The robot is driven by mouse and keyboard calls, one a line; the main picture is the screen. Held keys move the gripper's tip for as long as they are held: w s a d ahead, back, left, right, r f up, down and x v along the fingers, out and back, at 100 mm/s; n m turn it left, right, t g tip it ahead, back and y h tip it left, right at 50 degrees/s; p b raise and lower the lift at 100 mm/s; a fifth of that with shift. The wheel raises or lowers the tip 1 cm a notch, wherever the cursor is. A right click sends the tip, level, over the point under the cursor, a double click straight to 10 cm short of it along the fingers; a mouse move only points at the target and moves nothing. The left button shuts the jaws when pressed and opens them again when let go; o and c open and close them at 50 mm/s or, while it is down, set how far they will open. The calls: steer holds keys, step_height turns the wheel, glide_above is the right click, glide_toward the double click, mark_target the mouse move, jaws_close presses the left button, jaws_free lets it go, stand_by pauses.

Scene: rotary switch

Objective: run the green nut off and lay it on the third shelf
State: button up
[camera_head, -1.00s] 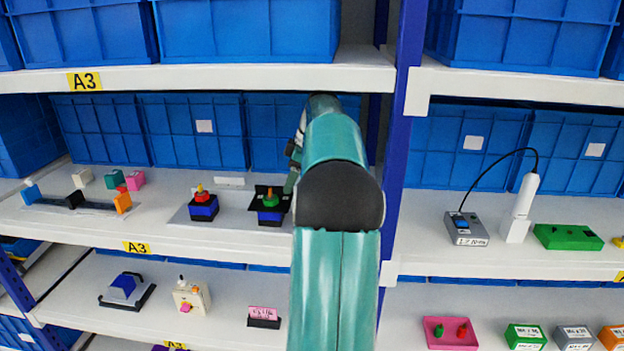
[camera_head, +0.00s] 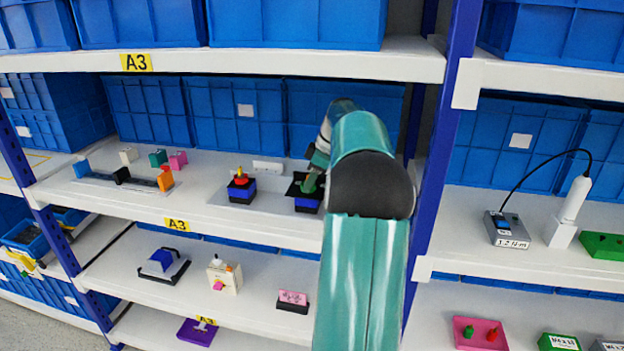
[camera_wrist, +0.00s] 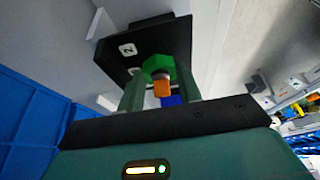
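The green nut (camera_wrist: 158,68) sits on a bolt with an orange tip, in front of a black plate marked 2 (camera_wrist: 130,55), in the wrist view. My gripper (camera_wrist: 160,80) has one finger on each side of the nut; whether they press on it is unclear. In the head view my gripper (camera_head: 312,178) reaches down at the black-and-blue block (camera_head: 307,205), hiding most of the nut. The block stands on the switch-level shelf (camera_head: 240,222). A lower shelf (camera_head: 200,305) runs beneath it; which one counts as third is unclear.
A similar blue block with a red-and-yellow top (camera_head: 240,188) stands just left. Blue bins (camera_head: 215,110) line the back. A blue upright (camera_head: 440,150) is close to my arm's right. The lower shelf has bare room between the white box (camera_head: 224,275) and the pink-and-black item (camera_head: 292,300).

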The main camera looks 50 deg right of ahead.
steer(key=shift+c, duration=0.2)
steer(key=n, duration=0.2)
steer(key=n+y, duration=0.1)
steer(key=n, duration=0.1)
steer(key=n+g, duration=0.1)
steer(key=n, duration=0.1)
steer(key=shift+w+d+y, duration=0.2)
steer(key=shift+w+y, duration=0.05)
steer(key=shift+y, duration=0.15)
steer(key=n+g, duration=0.1)
steer(key=n, duration=0.3)
steer(key=shift+w+g+y, duration=0.2)
steer(key=shift+g+y, duration=0.2)
steer(key=shift+n+g, duration=0.4)
steer(key=shift+n, duration=0.7)
steer(key=o, duration=1)
steer(key=shift+r, duration=0.1)
steer(key=shift+o, duration=0.2)
steer(key=shift+d, duration=0.1)
steer(key=shift+s, duration=0.1)
